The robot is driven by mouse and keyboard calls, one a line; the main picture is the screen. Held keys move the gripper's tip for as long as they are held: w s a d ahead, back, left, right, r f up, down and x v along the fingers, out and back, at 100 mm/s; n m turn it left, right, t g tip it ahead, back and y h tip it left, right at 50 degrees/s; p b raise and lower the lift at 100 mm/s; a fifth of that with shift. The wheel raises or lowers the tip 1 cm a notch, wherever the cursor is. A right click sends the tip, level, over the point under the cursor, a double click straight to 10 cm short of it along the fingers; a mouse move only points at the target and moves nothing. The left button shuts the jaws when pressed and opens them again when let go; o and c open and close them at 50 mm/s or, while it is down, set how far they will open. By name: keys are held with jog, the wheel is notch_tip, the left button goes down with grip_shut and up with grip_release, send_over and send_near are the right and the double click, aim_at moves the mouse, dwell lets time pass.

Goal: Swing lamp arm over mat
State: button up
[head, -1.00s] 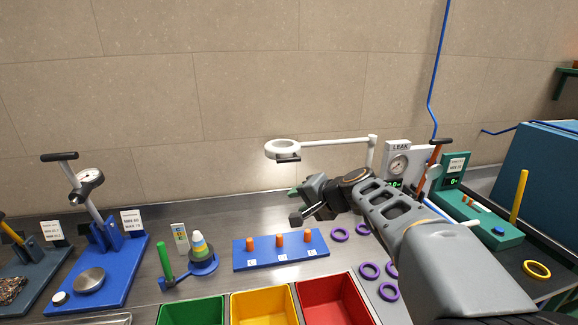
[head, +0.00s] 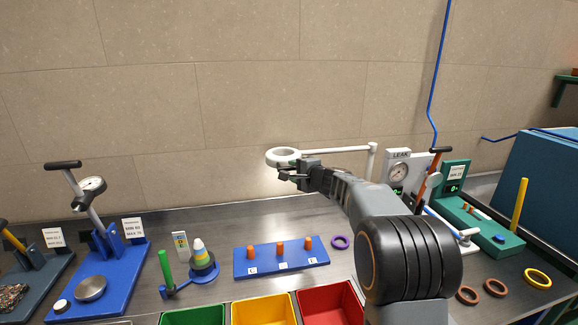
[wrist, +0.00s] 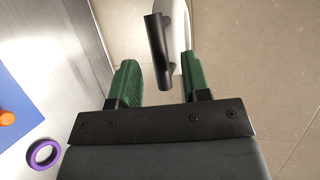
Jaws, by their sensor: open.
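The lamp has a white ring-shaped head (head: 283,157) on a thin white horizontal arm (head: 335,149), which runs to an upright post on the right. In the wrist view, a black bar handle (wrist: 158,52) and part of a white curved piece (wrist: 186,25) show. My gripper (head: 286,172) is open just under the lamp head. In the wrist view, the black handle's lower end lies between my green fingertips (wrist: 160,76), and both fingers look apart from it. I cannot tell which surface is the mat; a blue board (head: 244,268) with orange pegs lies below the lamp.
Green, yellow (head: 263,308) and red bins stand along the front. A leak gauge (head: 398,170) and green station (head: 500,240) stand right. A purple ring (head: 340,242) lies beside the board.

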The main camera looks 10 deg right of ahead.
aim_at(291, 169)
jog(key=shift+p+x, duration=0.5)
jog(key=shift+x, duration=1.3)
jog(key=shift+c, duration=0.4)
grip_shut()
jog(key=shift+s, duration=0.1)
